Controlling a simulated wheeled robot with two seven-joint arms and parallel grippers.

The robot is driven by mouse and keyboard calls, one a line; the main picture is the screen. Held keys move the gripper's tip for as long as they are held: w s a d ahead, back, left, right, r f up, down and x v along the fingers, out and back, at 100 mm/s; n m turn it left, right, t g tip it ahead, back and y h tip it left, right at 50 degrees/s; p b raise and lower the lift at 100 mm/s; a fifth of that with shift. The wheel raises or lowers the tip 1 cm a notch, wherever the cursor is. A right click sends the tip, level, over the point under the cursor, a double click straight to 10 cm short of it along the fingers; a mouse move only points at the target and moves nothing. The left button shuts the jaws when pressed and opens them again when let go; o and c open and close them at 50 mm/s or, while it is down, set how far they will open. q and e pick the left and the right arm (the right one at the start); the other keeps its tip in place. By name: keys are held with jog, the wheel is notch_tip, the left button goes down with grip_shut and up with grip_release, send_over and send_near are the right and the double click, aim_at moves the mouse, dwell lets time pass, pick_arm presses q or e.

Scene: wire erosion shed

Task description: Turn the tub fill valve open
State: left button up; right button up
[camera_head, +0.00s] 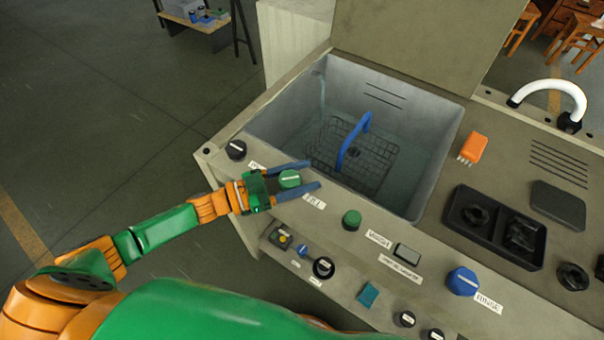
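The tub fill valve is a green round knob (289,179) with a pale pointer line on the tub's front ledge. A label that seems to read FILL (313,201) is just right of it. My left gripper (313,175) reaches in from the left, its two blue fingers apart, one on each side of the knob. I cannot tell whether the fingers touch it. The grey tub (440,125) behind holds a wire basket (335,140) with a blue handle and what looks like water. My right gripper is not in view.
A black knob (235,149) sits left on the ledge, another green knob (351,219) and a blue knob (463,281) to the right. More small controls line the lower front panel (345,275). An orange block (472,148) and black trays (495,225) lie right of the tub.

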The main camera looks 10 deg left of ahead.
pick_arm(q)
jog(key=c, duration=0.5)
jog(key=shift+w+r+n+t+y+p, duration=0.1)
jog(key=shift+r+n+t+y+p, duration=0.1)
jog(key=shift+n+t+y+p, duration=0.75)
jog(key=shift+c, duration=0.2)
jog(key=n+t+y+p, duration=0.2)
jog(key=shift+w+a+t+y, duration=0.2)
jog(key=shift+a+t+y, duration=0.05)
jog(key=shift+a+t, duration=0.1)
jog(key=n+t+y, duration=0.1)
jog(key=n+y+p, duration=0.1)
jog(key=y, duration=0.1)
jog(key=shift+w+a+f+n+t, duration=0.15)
jog(key=shift+a+n+t, duration=0.1)
jog(key=shift+t, duration=0.15)
jog(key=shift+w+a+n+t+y+p, duration=0.15)
jog(key=shift+n+t+y, duration=0.15)
jog(key=shift+n+y, duration=0.5)
jog(key=shift+s+a+n+t+y+p, duration=0.15)
jog(key=shift+n+t+y, duration=0.2)
jog(key=shift+y, duration=0.75)
jog(key=shift+w+n+y, duration=0.15)
jog(key=shift+n+y, duration=0.1)
jog(key=shift+y, duration=0.05)
jog(key=o, duration=1.4)
jog(key=shift+c, duration=0.2)
